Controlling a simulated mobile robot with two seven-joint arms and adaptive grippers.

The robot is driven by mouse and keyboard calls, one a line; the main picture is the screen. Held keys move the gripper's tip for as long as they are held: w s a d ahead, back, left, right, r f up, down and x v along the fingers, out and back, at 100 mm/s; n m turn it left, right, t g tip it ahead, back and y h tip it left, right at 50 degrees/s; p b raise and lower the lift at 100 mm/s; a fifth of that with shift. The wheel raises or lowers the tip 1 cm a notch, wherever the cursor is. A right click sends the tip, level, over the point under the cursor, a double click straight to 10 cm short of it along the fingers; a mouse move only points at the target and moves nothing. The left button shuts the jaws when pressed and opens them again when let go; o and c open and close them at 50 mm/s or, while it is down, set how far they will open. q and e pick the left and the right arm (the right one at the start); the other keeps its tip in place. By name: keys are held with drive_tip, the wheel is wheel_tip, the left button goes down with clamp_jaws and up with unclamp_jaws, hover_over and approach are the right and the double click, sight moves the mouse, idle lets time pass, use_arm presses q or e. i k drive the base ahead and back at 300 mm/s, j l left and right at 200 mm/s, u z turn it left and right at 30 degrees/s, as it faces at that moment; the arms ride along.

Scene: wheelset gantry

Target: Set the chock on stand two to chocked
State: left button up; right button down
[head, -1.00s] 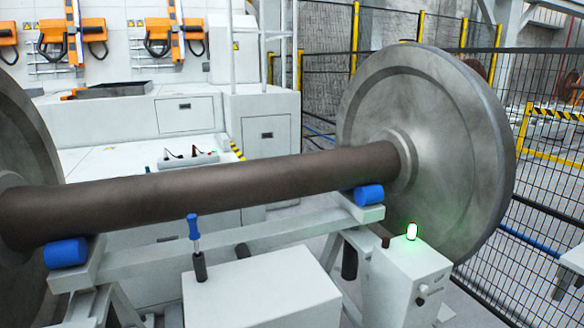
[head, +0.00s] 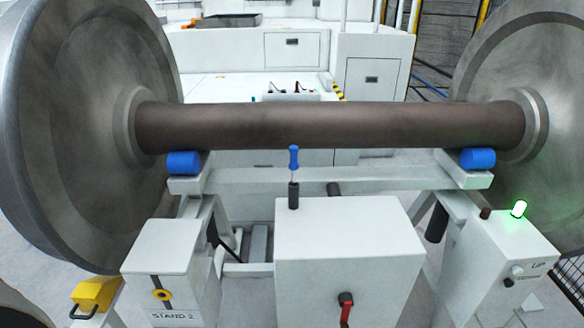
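Stand two is marked by a white box (head: 165,275) labelled "STAND 2", with a yellow ring on a dark strip on its front. A yellow block (head: 97,293) with a black handle, which looks like the chock, sits left of this box at the lower left, below the left wheel (head: 90,140). I cannot tell whether it touches the wheel. The wheelset axle (head: 330,124) lies across two blue rollers on the stand. Neither of my grippers shows.
A white cabinet (head: 345,245) with a red-handled lever (head: 345,305) stands in the middle, a blue-handled tool upright at its back left. A control box (head: 505,265) with a lit green lamp (head: 519,208) stands at right, near the right wheel (head: 535,140).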

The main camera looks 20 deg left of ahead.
sight(93, 296)
drive_tip(key=u, duration=2.05)
